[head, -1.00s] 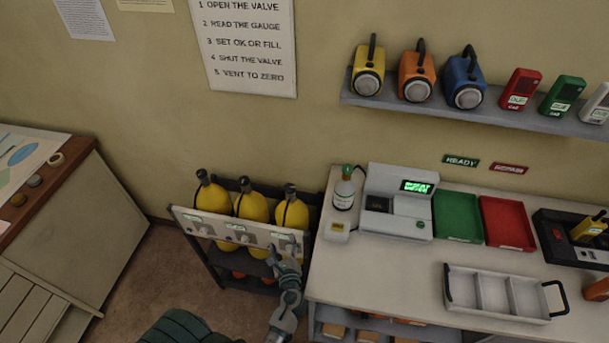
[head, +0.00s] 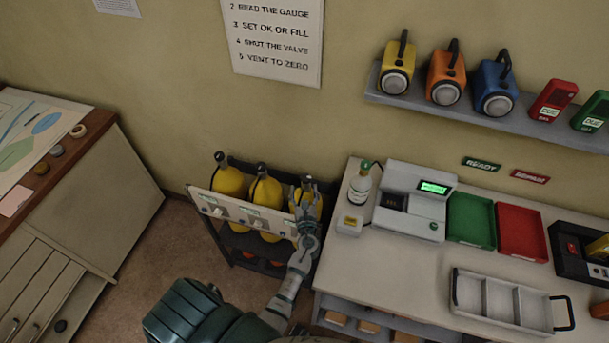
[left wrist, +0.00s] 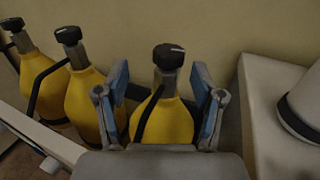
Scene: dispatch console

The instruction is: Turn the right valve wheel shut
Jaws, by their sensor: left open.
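Three yellow cylinders stand in a dark rack with a pale front panel (head: 237,210). The right cylinder (left wrist: 170,122) has a black valve wheel (left wrist: 168,56) on top with a small light mark. In the left wrist view the left gripper (left wrist: 160,90) is open. Its blue-padded fingers stand to either side of the right cylinder's upper part, with the wheel beyond them. In the head view the left gripper (head: 306,190) covers much of that cylinder and its wheel. I cannot tell whether the fingers touch anything. My right gripper is not in view.
A white counter (head: 400,270) stands right of the rack, close to the gripper. It bears a green-capped bottle (head: 360,184), a gauge machine, a green tray, a red tray and a divided carrier (head: 505,302). A wooden desk (head: 80,210) stands at left.

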